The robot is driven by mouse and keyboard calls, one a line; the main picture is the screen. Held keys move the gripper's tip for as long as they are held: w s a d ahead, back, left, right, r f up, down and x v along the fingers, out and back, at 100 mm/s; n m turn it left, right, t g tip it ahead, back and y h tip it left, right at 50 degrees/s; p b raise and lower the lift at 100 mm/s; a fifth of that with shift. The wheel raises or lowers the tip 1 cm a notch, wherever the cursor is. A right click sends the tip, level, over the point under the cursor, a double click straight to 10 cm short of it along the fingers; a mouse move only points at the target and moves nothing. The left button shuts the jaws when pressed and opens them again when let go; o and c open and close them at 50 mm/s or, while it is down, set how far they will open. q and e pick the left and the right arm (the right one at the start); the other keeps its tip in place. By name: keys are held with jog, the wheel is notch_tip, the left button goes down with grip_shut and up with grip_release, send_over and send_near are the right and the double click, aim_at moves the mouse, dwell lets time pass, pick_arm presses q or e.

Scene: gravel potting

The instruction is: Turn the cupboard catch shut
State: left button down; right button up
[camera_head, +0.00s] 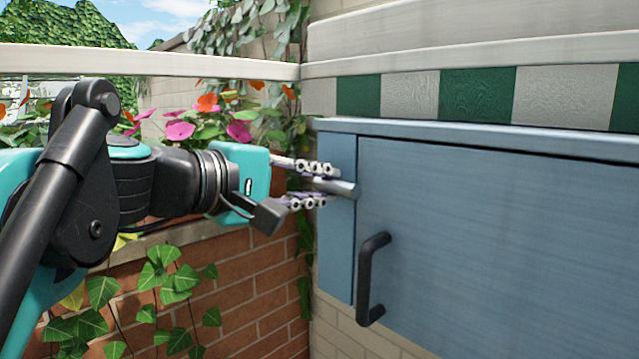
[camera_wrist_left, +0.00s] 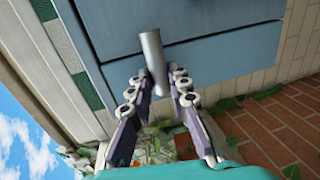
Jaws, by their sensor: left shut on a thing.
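The blue cupboard door (camera_head: 500,240) is flush in its frame (camera_head: 337,215), with a black bar handle (camera_head: 372,280) near its left edge. The catch (camera_head: 338,187) is a short grey metal bar at the frame's upper left, beside the door. My left gripper (camera_head: 318,186) has its fingers above and below the catch and is shut on it. In the left wrist view the catch (camera_wrist_left: 152,55) shows as a grey bar running between the two fingertips (camera_wrist_left: 160,88). Its mount on the cupboard is hard to make out. My right gripper is in neither view.
A pale counter edge (camera_head: 470,47) and a row of green and white tiles (camera_head: 477,95) run above the cupboard. A brick planter wall (camera_head: 240,290) with ivy and flowers (camera_head: 215,115) stands left of it, below my left arm. The space before the door is clear.

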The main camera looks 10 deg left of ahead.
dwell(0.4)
pick_arm(q)
jog(key=c, duration=1.4)
grip_release()
jog(key=shift+c, duration=0.2)
jog(key=shift+w+a, duration=0.15)
